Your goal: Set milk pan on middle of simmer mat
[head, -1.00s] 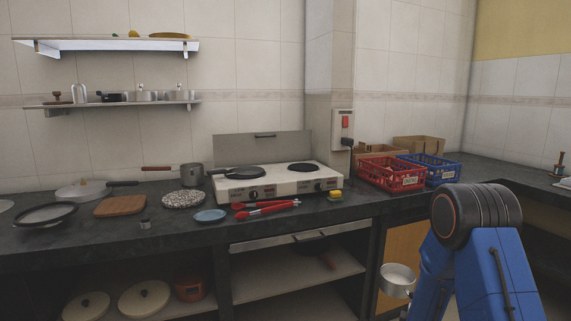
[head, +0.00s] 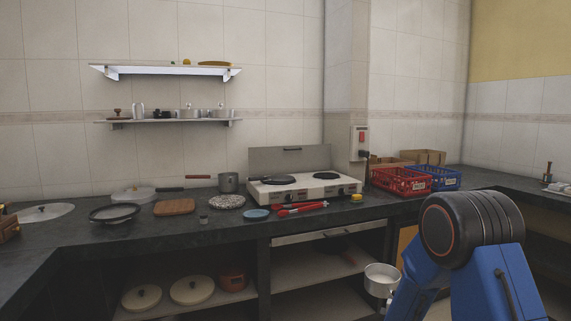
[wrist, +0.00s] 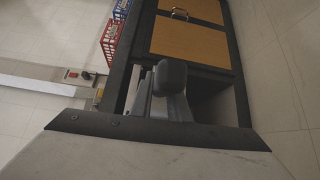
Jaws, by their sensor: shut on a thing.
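A pale metal pan (head: 383,275), which I take for the milk pan, hangs upright at the lower right of the head view, beside my blue arm and below counter height. My gripper (wrist: 172,85) shows in part in the wrist view as a dark, rounded finger, and it is shut. The pan's handle and the grip on it are hidden behind my arm in the head view. The speckled round simmer mat (head: 227,202) lies flat on the dark counter, left of the hotplate, with nothing on it. The pan is well apart from the mat.
A two-plate cooker (head: 305,188) stands right of the mat. A saucepan (head: 229,183), a wooden board (head: 175,207), a blue plate (head: 256,214) and red tongs (head: 302,208) lie close around the mat. Red (head: 402,181) and blue crates (head: 441,178) stand farther right.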

